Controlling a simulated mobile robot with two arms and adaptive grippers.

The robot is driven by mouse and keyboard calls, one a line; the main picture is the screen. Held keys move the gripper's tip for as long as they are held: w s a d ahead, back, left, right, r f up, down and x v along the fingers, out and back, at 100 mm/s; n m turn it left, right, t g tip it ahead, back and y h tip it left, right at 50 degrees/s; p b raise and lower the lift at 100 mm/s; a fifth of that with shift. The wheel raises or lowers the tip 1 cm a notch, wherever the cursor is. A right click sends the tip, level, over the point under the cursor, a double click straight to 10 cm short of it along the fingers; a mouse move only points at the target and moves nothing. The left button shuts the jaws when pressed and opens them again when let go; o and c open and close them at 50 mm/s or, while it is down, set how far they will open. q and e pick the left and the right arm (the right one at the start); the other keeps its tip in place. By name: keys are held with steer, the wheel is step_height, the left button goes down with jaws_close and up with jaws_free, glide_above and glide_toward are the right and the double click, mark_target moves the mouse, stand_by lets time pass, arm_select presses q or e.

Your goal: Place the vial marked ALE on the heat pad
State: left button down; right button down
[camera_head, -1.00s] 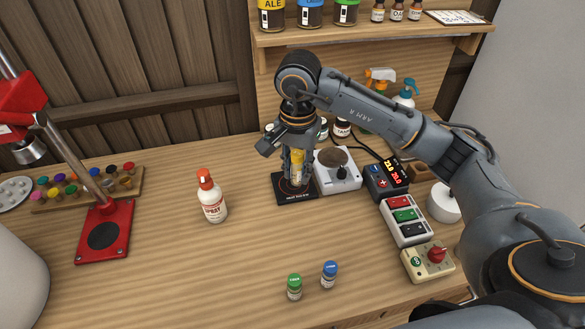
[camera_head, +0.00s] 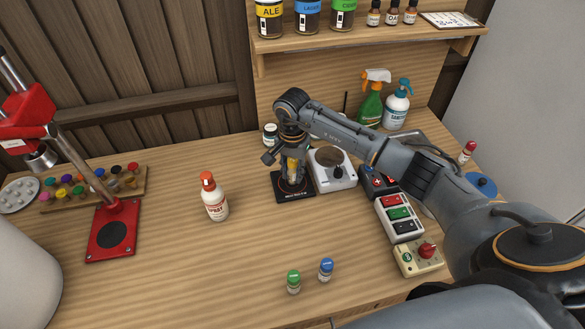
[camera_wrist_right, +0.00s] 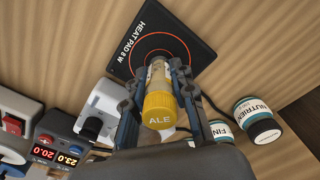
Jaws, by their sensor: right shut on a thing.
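The vial marked ALE (camera_wrist_right: 158,100) has a yellow cap and shows between the fingers in the right wrist view. My right gripper (camera_head: 292,172) is shut on the vial and points down over the heat pad. The heat pad (camera_head: 281,195) is a black square with an orange ring; it also shows in the right wrist view (camera_wrist_right: 193,35). The vial is upright over the ring area. I cannot tell whether its base touches the pad. My left gripper is not in view.
A stirrer plate (camera_head: 333,177) stands right beside the pad. A switch box (camera_head: 400,218) and a beige box with a red knob (camera_head: 418,257) are nearer. A spray bottle (camera_head: 214,198), green-capped vial (camera_head: 293,282) and blue-capped vial (camera_head: 326,270) stand on open table. Nutrient bottle (camera_wrist_right: 257,118) stands near the gripper.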

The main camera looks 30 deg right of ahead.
steer(key=shift+f, duration=0.2)
steer(key=c, duration=1.1)
jaws_free()
steer(key=shift+r, duration=0.1)
steer(key=shift+r, duration=0.4)
step_height(320, 180, up, 10)
steer(key=b, duration=0.3)
steer(key=shift+r+b, duration=0.25)
steer(key=shift+b, duration=0.1)
steer(key=shift+r, duration=0.5)
